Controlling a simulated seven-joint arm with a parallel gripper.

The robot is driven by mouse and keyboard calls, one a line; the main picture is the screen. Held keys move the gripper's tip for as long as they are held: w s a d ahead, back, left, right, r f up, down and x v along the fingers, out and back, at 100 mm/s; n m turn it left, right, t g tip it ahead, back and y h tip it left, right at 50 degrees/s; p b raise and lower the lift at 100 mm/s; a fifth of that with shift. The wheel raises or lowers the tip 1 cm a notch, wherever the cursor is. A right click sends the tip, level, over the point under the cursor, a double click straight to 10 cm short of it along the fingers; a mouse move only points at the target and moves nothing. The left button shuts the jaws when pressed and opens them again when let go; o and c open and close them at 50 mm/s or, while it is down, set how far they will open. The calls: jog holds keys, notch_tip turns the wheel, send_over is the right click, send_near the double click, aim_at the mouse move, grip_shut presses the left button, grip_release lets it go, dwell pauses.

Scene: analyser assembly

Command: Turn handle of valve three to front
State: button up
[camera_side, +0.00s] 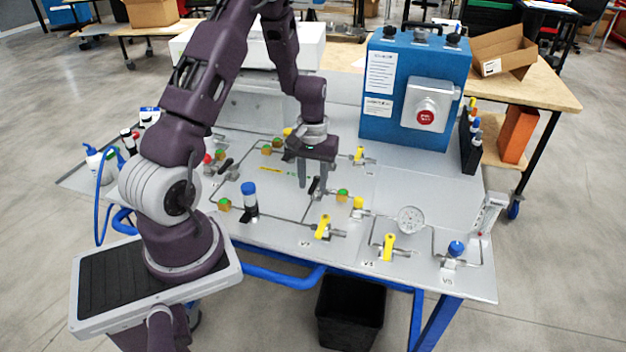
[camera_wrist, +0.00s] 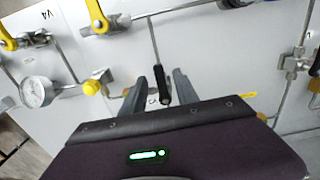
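A valve with a black lever handle (camera_side: 315,187) sits on the grey panel, on a thin pipe. Its handle also shows in the wrist view (camera_wrist: 163,88). My gripper (camera_side: 312,184) points down over this valve. In the wrist view, the fingers of my gripper (camera_wrist: 160,84) stand on either side of the black handle, with gaps visible, so it looks open. A label beside the handle is mostly hidden by my gripper, so I cannot read whether this is valve three.
Yellow-handled valves (camera_side: 323,228) (camera_side: 389,246), a round gauge (camera_side: 411,219) and a blue-capped cylinder (camera_side: 249,198) stand nearby on the panel. A blue box with a red button (camera_side: 425,117) stands behind. Pipes run close around my gripper.

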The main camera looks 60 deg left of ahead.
aim_at(314, 188)
notch_tip(314, 188, up, 7)
jog(key=shift+r, duration=0.1)
jog(key=shift+d+r, duration=0.15)
jog(key=s+d+r+m+t, duration=0.2)
jog(key=s+d+r+m, duration=0.1)
jog(key=d+r, duration=0.45)
jog(key=s+d+r+m+t, duration=0.1)
jog(key=s+d+r+m, duration=0.15)
jog(key=d+r, duration=0.5)
jog(key=s+d+r+m+t, duration=0.2)
jog(key=s+d, duration=0.4)
jog(key=s, duration=0.5)
jog(key=shift+s+r+m+t, duration=0.3)
jog(key=shift+s+r+m, duration=0.1)
jog(key=shift+r+m, duration=0.5)
